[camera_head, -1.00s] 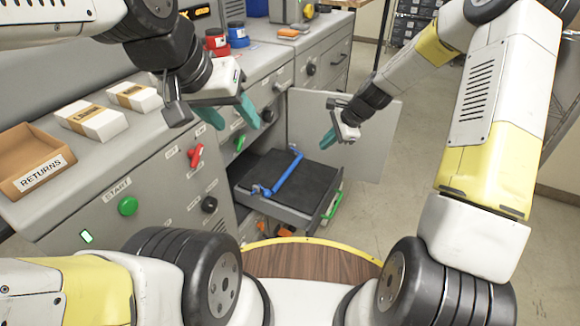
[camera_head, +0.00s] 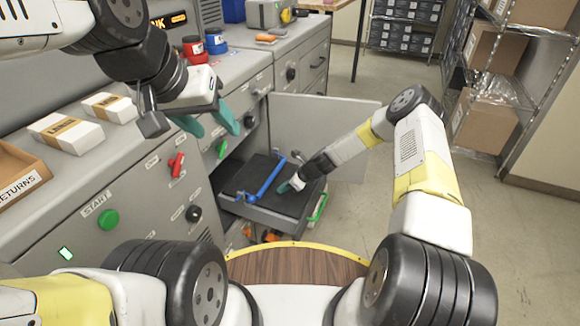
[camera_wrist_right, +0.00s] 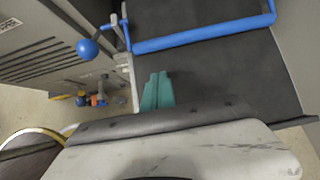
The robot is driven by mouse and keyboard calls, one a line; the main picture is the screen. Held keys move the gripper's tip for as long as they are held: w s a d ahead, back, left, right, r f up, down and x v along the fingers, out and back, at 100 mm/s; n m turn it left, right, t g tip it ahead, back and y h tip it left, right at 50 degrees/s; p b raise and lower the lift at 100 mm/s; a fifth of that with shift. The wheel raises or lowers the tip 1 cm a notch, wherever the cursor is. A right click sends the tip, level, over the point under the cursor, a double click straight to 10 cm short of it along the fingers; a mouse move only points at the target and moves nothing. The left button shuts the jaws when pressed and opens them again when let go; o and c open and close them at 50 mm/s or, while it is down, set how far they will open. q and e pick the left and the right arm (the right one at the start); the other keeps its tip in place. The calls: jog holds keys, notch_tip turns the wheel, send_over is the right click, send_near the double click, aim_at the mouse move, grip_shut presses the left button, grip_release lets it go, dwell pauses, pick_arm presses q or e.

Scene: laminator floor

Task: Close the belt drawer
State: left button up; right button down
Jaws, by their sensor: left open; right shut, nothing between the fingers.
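The belt drawer (camera_head: 282,203) is pulled out of the grey machine, with a dark belt surface and a blue bar handle (camera_head: 270,178) across it. The blue bar and its ball end also show in the right wrist view (camera_wrist_right: 205,34). My right gripper (camera_head: 284,187) is shut and empty, its teal fingertips over the drawer's dark surface beside the blue bar. In the right wrist view its fingers (camera_wrist_right: 157,88) lie together below the bar; whether they touch the drawer is unclear. My left gripper (camera_head: 213,125) is open and empty above the counter's front edge.
A grey cabinet door (camera_head: 330,128) stands open behind the drawer. A red lever (camera_head: 177,164) and a green button (camera_head: 108,220) are on the machine front. Boxes (camera_head: 66,134) lie on the counter. Open floor lies to the right.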

aim_at(271, 197)
jog(key=a+f, duration=0.1)
jog(key=w+a+f, duration=0.1)
jog(key=a, duration=0.1)
jog(key=w+a+f, duration=0.1)
jog(key=shift+a, duration=0.25)
jog(key=shift+w+a+f, duration=0.1)
jog(key=shift+w+a, duration=0.05)
jog(key=shift+a, duration=0.35)
